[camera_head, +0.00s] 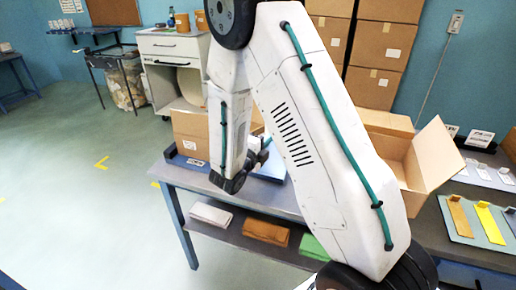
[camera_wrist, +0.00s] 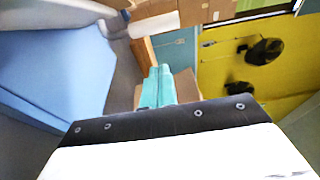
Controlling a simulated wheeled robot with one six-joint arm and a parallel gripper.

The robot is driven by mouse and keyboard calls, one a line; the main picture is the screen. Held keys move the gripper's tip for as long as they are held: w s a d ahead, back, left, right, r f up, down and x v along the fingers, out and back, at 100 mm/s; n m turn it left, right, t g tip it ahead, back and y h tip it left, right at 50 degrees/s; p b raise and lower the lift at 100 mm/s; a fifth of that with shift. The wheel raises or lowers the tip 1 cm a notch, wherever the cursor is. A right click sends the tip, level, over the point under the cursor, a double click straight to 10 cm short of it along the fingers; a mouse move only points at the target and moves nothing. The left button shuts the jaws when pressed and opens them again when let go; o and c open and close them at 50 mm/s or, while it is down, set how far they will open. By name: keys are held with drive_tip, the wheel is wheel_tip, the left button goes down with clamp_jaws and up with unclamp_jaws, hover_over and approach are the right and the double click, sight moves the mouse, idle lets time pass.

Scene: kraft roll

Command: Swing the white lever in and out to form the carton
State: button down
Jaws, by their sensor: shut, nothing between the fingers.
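My gripper (camera_wrist: 158,72) shows in the wrist view as teal fingers held together with nothing between them. In the head view my own arm hides most of the gripper. A brown carton (camera_head: 190,136) stands on the table at the left of my arm, partly hidden by it. A pale blue panel (camera_head: 270,170) shows just behind my wrist. The blue surface also fills the left of the wrist view (camera_wrist: 55,65). A white bar-like piece (camera_wrist: 153,25) lies beyond the fingers; I cannot tell whether it is the white lever. No lever is clear in the head view.
An open carton (camera_head: 432,155) stands right of my arm. A panel with coloured pieces (camera_head: 478,222) lies at the far right. The table's lower shelf (camera_head: 235,228) holds folded stacks. Stacked boxes (camera_head: 384,45) stand behind. The floor at the left (camera_head: 70,190) is clear.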

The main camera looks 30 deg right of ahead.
sight(266, 132)
drive_tip(key=w+d, duration=0.1)
drive_tip(key=w, duration=0.2)
drive_tip(key=w+d, duration=0.1)
drive_tip(key=shift+w+d, duration=0.15)
drive_tip(key=shift+d, duration=0.15)
drive_tip(key=shift+w+a, duration=0.1)
